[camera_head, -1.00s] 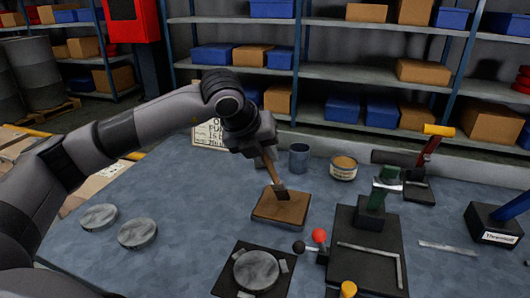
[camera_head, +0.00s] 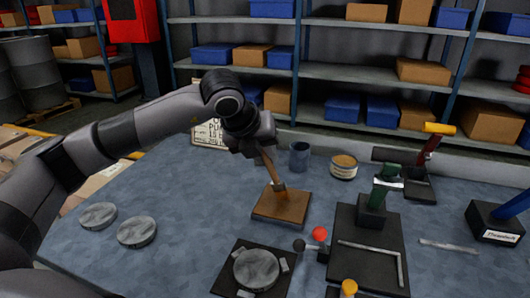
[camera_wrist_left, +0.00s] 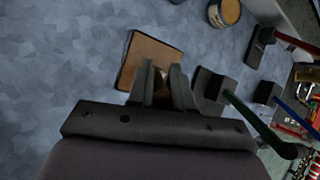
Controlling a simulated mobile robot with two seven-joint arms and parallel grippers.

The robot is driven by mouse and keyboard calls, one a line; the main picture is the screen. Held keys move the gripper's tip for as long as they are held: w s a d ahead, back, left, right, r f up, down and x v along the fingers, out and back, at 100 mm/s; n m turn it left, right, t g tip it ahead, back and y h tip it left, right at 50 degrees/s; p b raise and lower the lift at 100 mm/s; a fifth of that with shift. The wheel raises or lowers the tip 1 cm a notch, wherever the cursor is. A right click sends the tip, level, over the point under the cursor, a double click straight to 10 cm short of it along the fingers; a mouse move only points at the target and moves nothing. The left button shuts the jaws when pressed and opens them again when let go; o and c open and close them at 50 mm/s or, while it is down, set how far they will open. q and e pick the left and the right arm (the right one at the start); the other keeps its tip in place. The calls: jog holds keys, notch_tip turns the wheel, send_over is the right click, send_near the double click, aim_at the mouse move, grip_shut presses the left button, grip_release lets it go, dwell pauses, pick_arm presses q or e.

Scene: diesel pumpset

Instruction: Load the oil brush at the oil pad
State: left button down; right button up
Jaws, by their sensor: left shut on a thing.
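My left gripper (camera_head: 261,148) is shut on the oil brush (camera_head: 270,168), holding it by its wooden handle with the head pointing down. The brush head is over the back part of the brown square oil pad (camera_head: 280,209) and appears to touch it. In the left wrist view the gripper fingers (camera_wrist_left: 162,82) stand in front of the oil pad (camera_wrist_left: 138,58), and only a small piece of the brush (camera_wrist_left: 160,76) shows between them. The bristles are hard to make out. My right gripper is not in view.
Behind the pad stand a blue-grey cup (camera_head: 299,157) and an open tin (camera_head: 343,167). To the right is a dark fixture (camera_head: 347,236) with a green-handled tool (camera_head: 381,187). A round plate in a holder (camera_head: 256,269) lies in front.

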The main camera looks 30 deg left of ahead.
pick_arm(q)
jog(key=shift+r+p, duration=2)
jog(key=shift+r, duration=1.5)
